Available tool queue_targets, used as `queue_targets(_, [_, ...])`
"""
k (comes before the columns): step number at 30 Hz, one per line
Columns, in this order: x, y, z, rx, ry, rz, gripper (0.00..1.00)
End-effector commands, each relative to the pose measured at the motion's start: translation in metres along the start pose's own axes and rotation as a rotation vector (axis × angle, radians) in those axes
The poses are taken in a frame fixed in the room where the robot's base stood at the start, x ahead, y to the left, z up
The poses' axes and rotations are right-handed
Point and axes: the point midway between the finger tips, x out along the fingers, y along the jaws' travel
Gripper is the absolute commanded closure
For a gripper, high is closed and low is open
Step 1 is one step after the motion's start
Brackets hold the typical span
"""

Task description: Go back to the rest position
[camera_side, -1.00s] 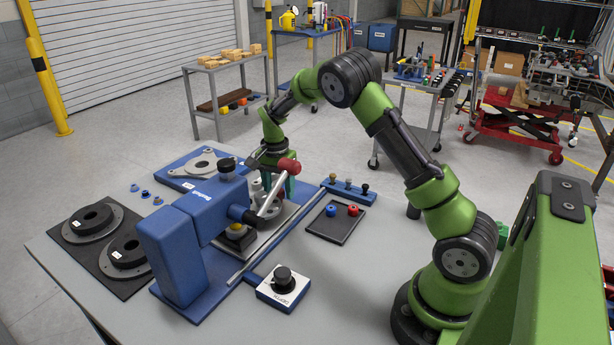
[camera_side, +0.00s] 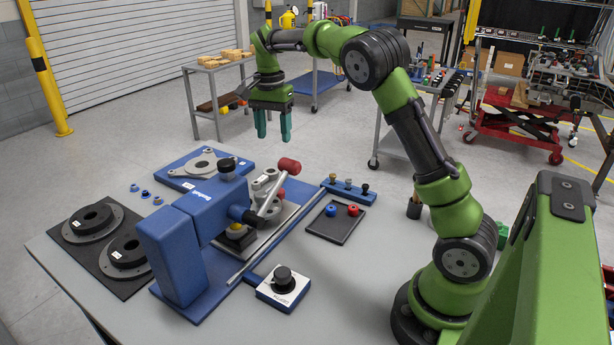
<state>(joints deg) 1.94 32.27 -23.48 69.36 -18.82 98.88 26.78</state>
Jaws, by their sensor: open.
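My gripper (camera_side: 273,136) hangs in the air above the far side of the table, pointing down. Its two teal fingers are apart with nothing between them. Below it stands the blue press fixture (camera_side: 172,255) with a lever that ends in a red knob (camera_side: 289,166). The gripper is clear of the fixture and touches nothing. A grey metal part (camera_side: 267,187) sits in the fixture beside the lever.
On the table (camera_side: 372,285) are a black mat with dark round parts (camera_side: 124,251), a blue plate with a grey flange (camera_side: 203,163), a black tray with red and blue pieces (camera_side: 333,226), a peg rack (camera_side: 348,191) and a knob box (camera_side: 283,288). Air around the gripper is free.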

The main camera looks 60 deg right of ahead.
Motion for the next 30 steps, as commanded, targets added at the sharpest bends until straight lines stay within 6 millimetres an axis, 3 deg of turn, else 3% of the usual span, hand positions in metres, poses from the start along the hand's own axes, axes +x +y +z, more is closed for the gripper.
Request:
queue_targets(12, [-0.005, 0.001, 0.001, -0.004, -0.002, -0.005, 0.41])
queue_targets(16, [-0.018, 0.011, 0.012, -0.059, -0.014, -0.051, 0.41])
queue_targets(20, [-0.040, 0.034, 0.039, -0.191, -0.030, -0.152, 0.41])
queue_targets(24, [-0.058, 0.066, 0.079, -0.376, -0.023, -0.280, 0.41])
queue_targets(30, [-0.067, 0.118, 0.137, -0.638, 0.046, -0.451, 0.41])
